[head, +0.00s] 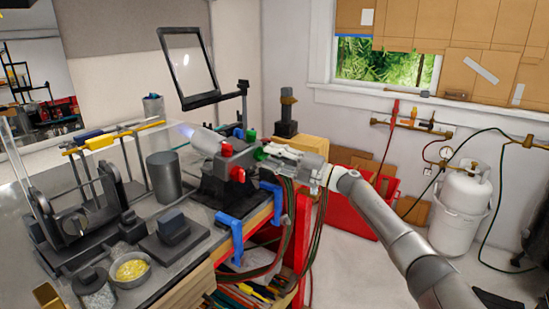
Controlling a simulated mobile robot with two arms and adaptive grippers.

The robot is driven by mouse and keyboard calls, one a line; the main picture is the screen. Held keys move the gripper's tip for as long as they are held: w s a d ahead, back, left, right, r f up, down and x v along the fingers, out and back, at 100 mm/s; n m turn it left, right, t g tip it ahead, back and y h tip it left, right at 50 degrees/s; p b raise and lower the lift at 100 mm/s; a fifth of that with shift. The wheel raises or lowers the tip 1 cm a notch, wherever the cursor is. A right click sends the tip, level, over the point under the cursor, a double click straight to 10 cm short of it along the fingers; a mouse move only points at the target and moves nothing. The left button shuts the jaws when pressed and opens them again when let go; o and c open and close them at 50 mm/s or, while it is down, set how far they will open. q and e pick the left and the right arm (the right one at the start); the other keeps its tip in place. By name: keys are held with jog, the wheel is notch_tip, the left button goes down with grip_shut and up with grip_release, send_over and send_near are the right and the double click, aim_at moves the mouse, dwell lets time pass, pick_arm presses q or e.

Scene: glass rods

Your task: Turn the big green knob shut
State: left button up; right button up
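The torch (206,140) stands on the bench with a pale bluish flame at its tip. Two red knobs are on its near side, one (227,150) above the other (237,174). A green knob (259,155) sits on the torch's right side, right at my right gripper's (266,152) fingertips and partly hidden by them. Another green knob (250,135) shows just behind. My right arm comes in from the lower right. I cannot tell whether its fingers are closed on the green knob or only beside it. My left gripper is not in view.
Blue clamps (232,230) sit at the bench's right edge. A dark framed glass screen (189,66) stands behind the torch. A steel cup (164,177) and a bowl of yellow bits (130,270) are at left. Hoses hang below the torch; a white gas tank (461,207) stands at right.

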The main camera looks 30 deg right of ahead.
jog(key=v, duration=1.2)
dwell(0.5)
